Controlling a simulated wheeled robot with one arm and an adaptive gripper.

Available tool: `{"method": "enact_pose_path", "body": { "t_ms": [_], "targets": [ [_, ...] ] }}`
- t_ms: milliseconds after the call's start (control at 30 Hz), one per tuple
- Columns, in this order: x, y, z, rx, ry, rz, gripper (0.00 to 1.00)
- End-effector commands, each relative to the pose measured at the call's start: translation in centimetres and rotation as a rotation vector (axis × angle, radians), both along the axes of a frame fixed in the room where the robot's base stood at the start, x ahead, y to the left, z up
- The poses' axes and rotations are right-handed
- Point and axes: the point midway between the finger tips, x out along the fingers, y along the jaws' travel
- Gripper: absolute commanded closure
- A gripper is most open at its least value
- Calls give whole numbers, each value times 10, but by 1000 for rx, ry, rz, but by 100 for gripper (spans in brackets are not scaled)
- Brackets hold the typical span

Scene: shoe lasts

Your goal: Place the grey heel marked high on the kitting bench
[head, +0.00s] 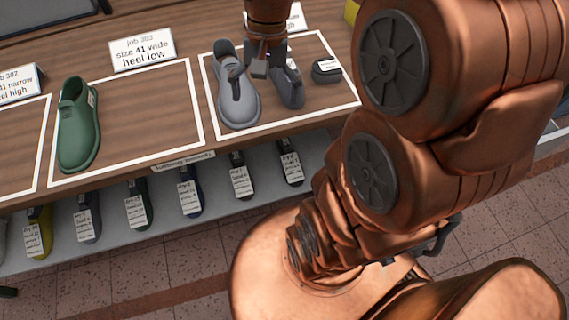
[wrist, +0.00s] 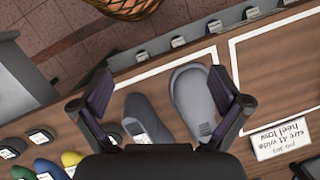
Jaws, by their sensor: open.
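A small dark grey heel (head: 325,70) with a white label lies in the right white-outlined area of the wooden bench (head: 135,125); its marking is too small to read. A dark grey last (head: 291,90) with a label and a lighter grey shoe (head: 238,98) stand to its left. My gripper (head: 262,68) is over the dark grey last and partly hides it. In the wrist view my gripper (wrist: 160,80) is open and empty, its fingers spread around the dark grey last (wrist: 146,118) and the grey shoe (wrist: 190,92). A dark piece shows beside the left finger (wrist: 113,130).
A green shoe (head: 79,125) stands in the middle outlined area, before a card (head: 143,51) reading size 41 wide, heel low. Several labelled lasts hang or stand on a lower shelf (head: 215,195). Another card behind my gripper is mostly hidden. Coloured lasts (wrist: 70,160) lie at the wrist view's lower left.

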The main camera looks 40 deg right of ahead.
Motion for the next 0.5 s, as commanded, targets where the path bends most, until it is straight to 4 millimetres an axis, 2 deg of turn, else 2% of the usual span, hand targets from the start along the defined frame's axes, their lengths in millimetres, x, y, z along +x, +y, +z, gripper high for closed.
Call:
{"method": "enact_pose_path", "body": {
  "t_ms": [100, 200, 400, 500],
  "targets": [
    [-32, 25, -5, -21, -11, 171, 1],
    [-60, 39, -11, -39, -17, 309, 1],
    [-108, 54, -27, -65, -26, 545, 1],
    [-123, 55, -33, -72, -28, 622, 1]
  ]
}}
